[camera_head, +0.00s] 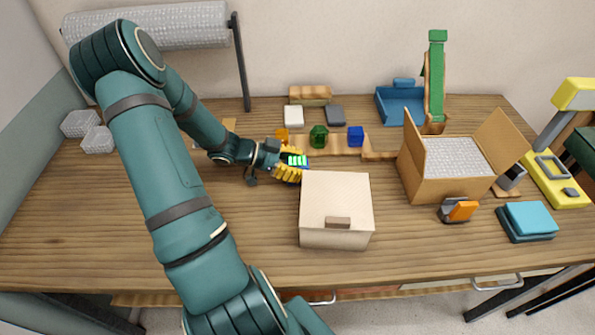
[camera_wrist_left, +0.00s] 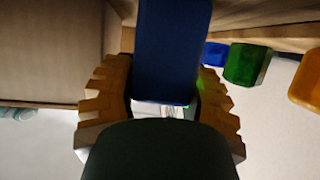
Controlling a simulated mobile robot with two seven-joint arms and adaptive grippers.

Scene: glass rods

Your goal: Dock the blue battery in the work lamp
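My left gripper (camera_head: 291,165) has yellow fingers and is low over the table, just behind and left of the cream box. It is shut on a blue block, taken as the blue battery (camera_wrist_left: 170,50), which stands between the fingers in the left wrist view. In the head view only a small blue edge and a bright green-lit face (camera_head: 297,160) show at the fingertips. The yellow work lamp (camera_head: 562,188) stands at the far right, with a rectangular recess frame on its base and a raised head (camera_head: 574,94). My right gripper is not in view.
A cream box (camera_head: 336,190) stands right of the gripper. An open carton (camera_head: 430,182), an orange-and-black item (camera_head: 458,211) and teal books (camera_head: 528,220) lie towards the lamp. Orange, green (camera_head: 319,136) and blue (camera_head: 355,136) pieces stand behind. The left table is mostly clear.

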